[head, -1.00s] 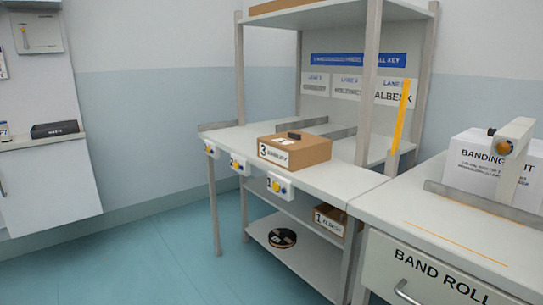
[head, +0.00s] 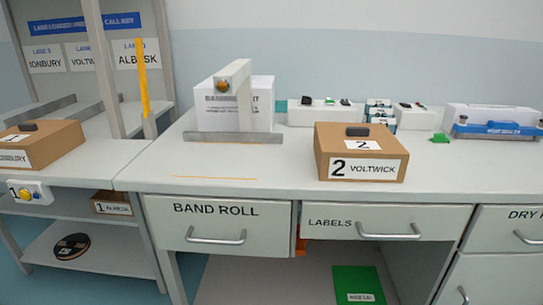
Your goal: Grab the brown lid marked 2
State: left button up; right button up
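A brown box labelled "2 VOLTWICK" (head: 362,165) stands on the white counter, right of the picture's middle. Its brown lid marked 2 (head: 350,133) lies flat on top, with a white "2" label and a small black handle (head: 357,130). Nothing stands in front of it. Neither of my grippers shows in the head view.
A white banding unit (head: 236,105) stands left of the box, and white trays (head: 318,113) and a blue-topped sealer (head: 492,123) stand behind and to the right. Another brown box (head: 40,143) sits on the left bench. Drawers marked BAND ROLL (head: 217,226) and LABELS (head: 385,223) are shut.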

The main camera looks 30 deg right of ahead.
aim_at(357, 138)
jog(key=z, duration=1.35)
